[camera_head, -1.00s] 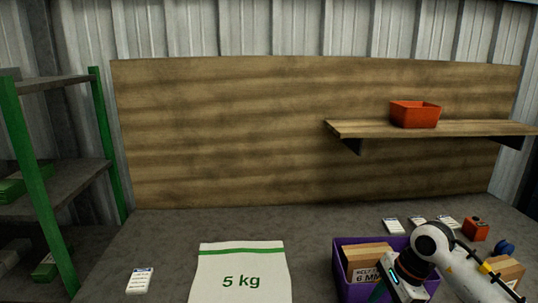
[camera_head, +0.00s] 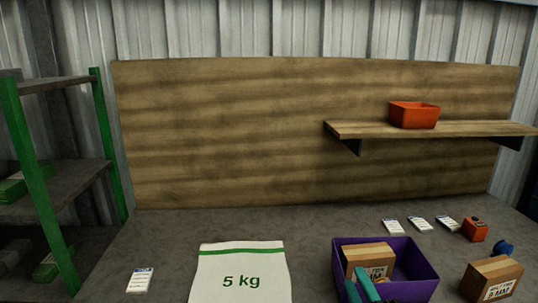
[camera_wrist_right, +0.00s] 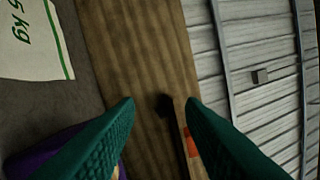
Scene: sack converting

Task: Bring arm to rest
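My right gripper (camera_head: 361,288) shows only as two teal fingers at the bottom of the head view, in front of the purple bin (camera_head: 418,262). In the right wrist view the fingers of my right gripper (camera_wrist_right: 160,103) are spread apart with nothing between them. That view looks toward the wooden back panel (camera_wrist_right: 128,60). A brown cardboard box (camera_head: 370,256) sits inside the purple bin, partly hidden by the fingers. My left gripper is not in view.
A white 5 kg sack (camera_head: 240,265) lies on the grey bench. Another carton (camera_head: 490,278) stands right of the bin. White cards (camera_head: 139,280), an orange device (camera_head: 475,229) and a blue item (camera_head: 504,248) lie around. A wooden shelf (camera_head: 460,129) holds an orange bin (camera_head: 414,115).

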